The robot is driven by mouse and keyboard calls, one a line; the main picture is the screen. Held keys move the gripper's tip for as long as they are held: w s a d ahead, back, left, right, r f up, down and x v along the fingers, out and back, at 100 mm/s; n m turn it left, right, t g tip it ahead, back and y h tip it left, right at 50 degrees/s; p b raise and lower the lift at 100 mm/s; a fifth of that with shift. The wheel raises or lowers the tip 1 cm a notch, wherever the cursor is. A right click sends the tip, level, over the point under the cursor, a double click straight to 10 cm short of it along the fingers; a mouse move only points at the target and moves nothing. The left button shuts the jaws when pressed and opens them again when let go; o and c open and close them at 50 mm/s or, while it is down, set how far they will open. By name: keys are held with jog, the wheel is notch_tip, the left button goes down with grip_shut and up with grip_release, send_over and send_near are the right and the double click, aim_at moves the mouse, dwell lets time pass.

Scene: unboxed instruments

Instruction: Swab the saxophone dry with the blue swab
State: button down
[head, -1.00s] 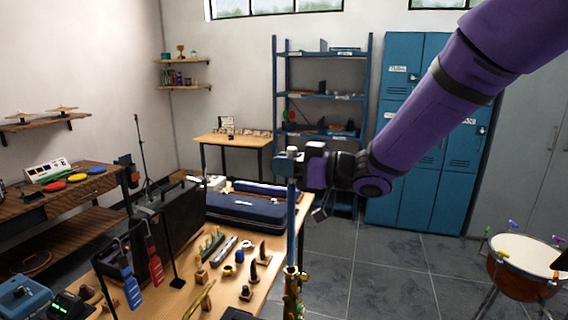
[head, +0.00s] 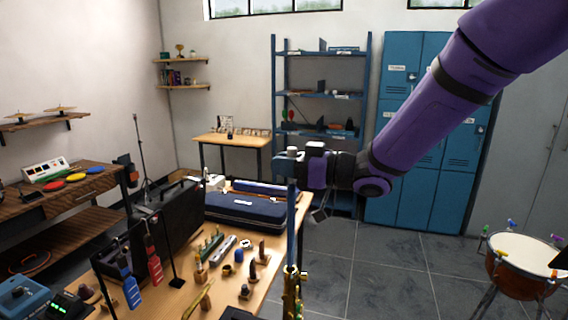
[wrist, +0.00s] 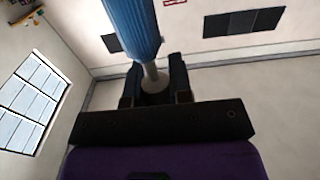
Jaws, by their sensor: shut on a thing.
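My gripper (head: 294,168) is shut on the swab's pale handle, which also shows between the fingers in the wrist view (wrist: 154,82). The blue swab (head: 291,222) hangs upright below the gripper as a long narrow rod. Its thick ribbed blue part fills the top of the wrist view (wrist: 133,25). The gold saxophone (head: 291,298) stands upright at the bottom of the head view, directly under the swab. The swab's lower end meets the saxophone's top opening in the picture; I cannot tell whether it is inside. The lower saxophone is cut off by the frame.
The workbench (head: 225,282) holds a dark blue case (head: 243,209), a black case (head: 168,222), a gold curved piece (head: 199,303) and several small parts. A kettledrum (head: 520,256) stands at the right. The floor between is clear.

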jog(key=shift+f, duration=10.05)
jog(key=shift+r, duration=0.15)
notch_tip(320, 180, up, 15)
